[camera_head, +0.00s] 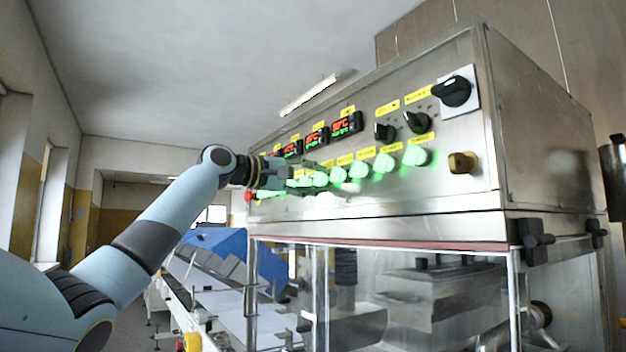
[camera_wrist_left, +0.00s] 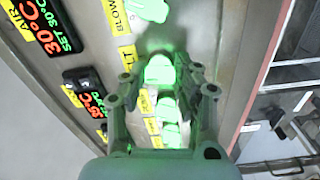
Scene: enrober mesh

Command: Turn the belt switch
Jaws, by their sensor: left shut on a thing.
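A row of green-lit knobs runs along the steel control panel (camera_head: 470,150). My left arm reaches in from the left, and my left gripper (camera_head: 284,172) is at the far end of that row. In the left wrist view, the gripper (camera_wrist_left: 163,76) has its fingers on either side of a glowing green knob, the belt switch (camera_wrist_left: 160,70), and is shut on it. The yellow label (camera_wrist_left: 128,58) beside this knob is partly hidden and shows "LT". The fingers cover part of the knob. My right gripper is not in view.
Another green knob (camera_wrist_left: 151,9) is above the gripped one in the left wrist view, and more are below. Red displays (camera_head: 347,125) and black knobs (camera_head: 417,122) are on the panel. A red button (camera_head: 248,196) is near the gripper. Glass panels are below.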

